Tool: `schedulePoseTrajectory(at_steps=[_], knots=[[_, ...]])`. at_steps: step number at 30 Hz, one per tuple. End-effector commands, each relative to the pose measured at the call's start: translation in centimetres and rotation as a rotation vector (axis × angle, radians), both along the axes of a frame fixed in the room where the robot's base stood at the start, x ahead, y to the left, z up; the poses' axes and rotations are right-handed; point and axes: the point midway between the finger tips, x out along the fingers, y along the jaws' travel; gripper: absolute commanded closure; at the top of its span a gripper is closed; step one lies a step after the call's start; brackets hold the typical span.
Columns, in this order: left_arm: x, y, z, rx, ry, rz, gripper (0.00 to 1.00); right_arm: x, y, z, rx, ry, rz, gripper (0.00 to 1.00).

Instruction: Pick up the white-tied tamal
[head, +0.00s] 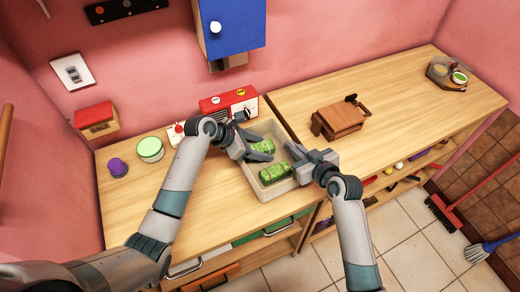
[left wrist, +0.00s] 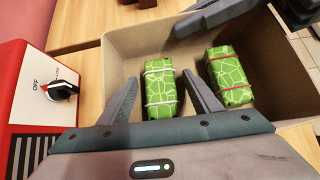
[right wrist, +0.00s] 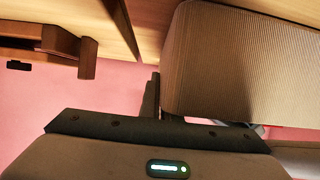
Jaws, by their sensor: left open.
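Two green leaf-patterned tamales lie in a beige bin (head: 285,189). The tamal with pale, whitish ties (left wrist: 160,90) is on the left in the left wrist view; in the head view it is the farther one (head: 264,146), partly covered by my gripper. The nearer tamal (head: 273,173) has red ties in the left wrist view (left wrist: 229,76). My left gripper (head: 260,151) is open, its fingers either side of the white-tied tamal, with gaps showing. My right gripper (head: 304,167) is at the bin's right wall; the wall hides part of its fingers in the right wrist view.
A brown wooden block-like object (head: 340,118) sits on the right counter. The counter's front edge is close to the bin.

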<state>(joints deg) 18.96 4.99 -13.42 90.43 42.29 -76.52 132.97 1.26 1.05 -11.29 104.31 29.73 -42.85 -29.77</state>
Motion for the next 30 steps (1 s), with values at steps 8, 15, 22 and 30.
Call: schedulePoseTrajectory(at_steps=[8, 15, 22, 30], knots=[[0.0, 0.0, 0.0, 0.0, 0.0, 0.0, 0.9, 0.0, 0.0, -0.1, -0.001, 0.001, 0.0, 1.0], [0.0, 0.0, 0.1, -0.001, 0.0, 0.0, 0.9, 0.0, 0.0, 0.0, -0.001, 0.001, 0.0, 1.0], [0.1, 0.0, 1.4, -0.001, -0.003, 0.001, 0.9, 0.0, 0.0, 0.0, -0.001, 0.001, 0.0, 1.0], [0.1, 0.0, 5.5, -0.001, -0.005, 0.0, 0.9, 0.0, 0.0, 0.0, -0.001, 0.001, 0.0, 1.0]])
